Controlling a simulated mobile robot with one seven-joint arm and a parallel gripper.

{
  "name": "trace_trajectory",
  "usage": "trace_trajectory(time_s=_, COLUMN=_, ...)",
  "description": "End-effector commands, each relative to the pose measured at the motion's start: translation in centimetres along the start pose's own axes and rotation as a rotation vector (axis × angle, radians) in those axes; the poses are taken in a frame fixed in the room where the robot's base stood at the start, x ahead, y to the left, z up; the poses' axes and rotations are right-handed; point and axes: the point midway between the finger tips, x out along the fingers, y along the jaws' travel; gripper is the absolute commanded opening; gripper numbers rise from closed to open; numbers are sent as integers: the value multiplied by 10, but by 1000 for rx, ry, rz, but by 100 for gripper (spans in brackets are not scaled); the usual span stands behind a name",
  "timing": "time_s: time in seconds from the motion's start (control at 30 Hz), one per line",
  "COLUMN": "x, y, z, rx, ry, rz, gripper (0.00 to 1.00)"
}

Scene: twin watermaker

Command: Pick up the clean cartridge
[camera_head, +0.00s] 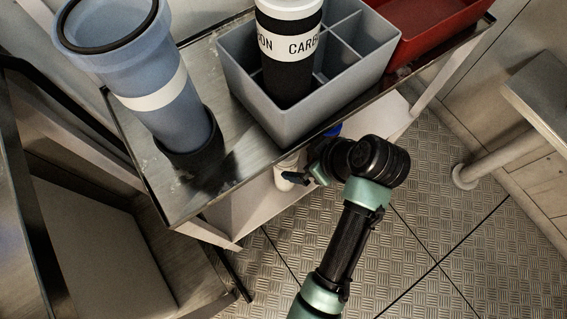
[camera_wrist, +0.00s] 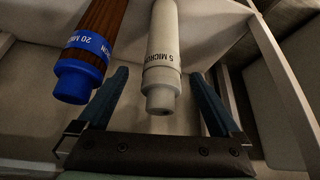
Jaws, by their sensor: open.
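In the wrist view a clean white cartridge (camera_wrist: 163,50), marked "5 MICRO…", lies with its stepped end toward me. My gripper (camera_wrist: 158,74) is open, with one dark blue finger on each side of this end and a visible gap on both sides. A brown cartridge (camera_wrist: 102,20) with a blue end cap marked "20 MI…" lies just left of it, beyond the left finger. In the head view my gripper (camera_head: 302,178) reaches in under the cart's top, near the white cartridge's end (camera_head: 286,172). The brown cartridge's blue cap (camera_head: 333,131) shows behind my wrist.
The cart's metal top (camera_head: 235,160) overhangs the lower shelf (camera_head: 245,208). On top stand a blue housing (camera_head: 165,100), a grey divided bin (camera_head: 290,125) holding a black carbon cartridge (camera_head: 287,75), and a red tray (camera_head: 440,30). The patterned floor (camera_head: 440,240) is clear on the right.

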Motion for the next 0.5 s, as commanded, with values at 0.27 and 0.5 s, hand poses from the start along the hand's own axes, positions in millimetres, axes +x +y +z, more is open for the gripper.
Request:
trace_trajectory(time_s=0.27, x=28, y=0, z=0, rx=0, ry=0, rz=2, gripper=100)
trace_trajectory(time_s=0.5, x=48, y=-3, z=3, rx=0, ry=-1, rz=2, gripper=100)
